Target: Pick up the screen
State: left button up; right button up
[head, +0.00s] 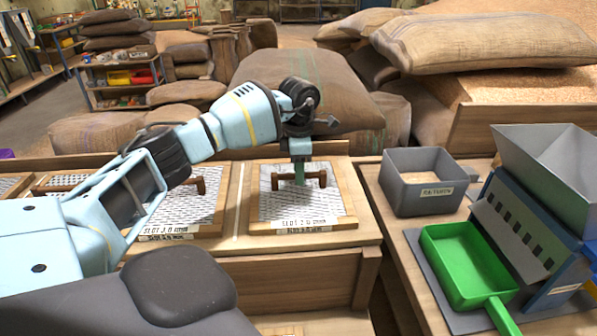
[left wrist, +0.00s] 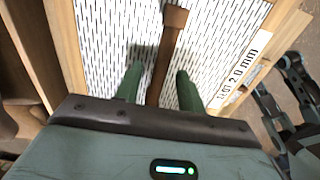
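A slotted screen (head: 268,208) in a wooden frame with a brown bar handle (head: 262,182) lies on the wooden bench, with a label along its front edge. My left gripper (head: 300,182) is down over this handle. In the left wrist view, the left gripper's green fingers (left wrist: 158,88) stand on either side of the handle (left wrist: 166,58), open, with gaps between fingers and bar. The slotted screen surface (left wrist: 115,40) and its "2.0 mm" label (left wrist: 236,70) show below. The fingertips' height above the mesh is hard to tell.
Another framed screen (head: 200,212) lies just left, partly behind my left arm. A grey bin (head: 425,195), a green scoop tray (head: 468,265) and a blue machine with a grey hopper (head: 550,160) stand right. Full sacks (head: 330,85) rise behind the bench.

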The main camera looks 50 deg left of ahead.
pick_arm(q)
notch_tip(320, 180, down, 2)
jog(key=shift+f, duration=0.1)
grip_shut()
dwell(0.4)
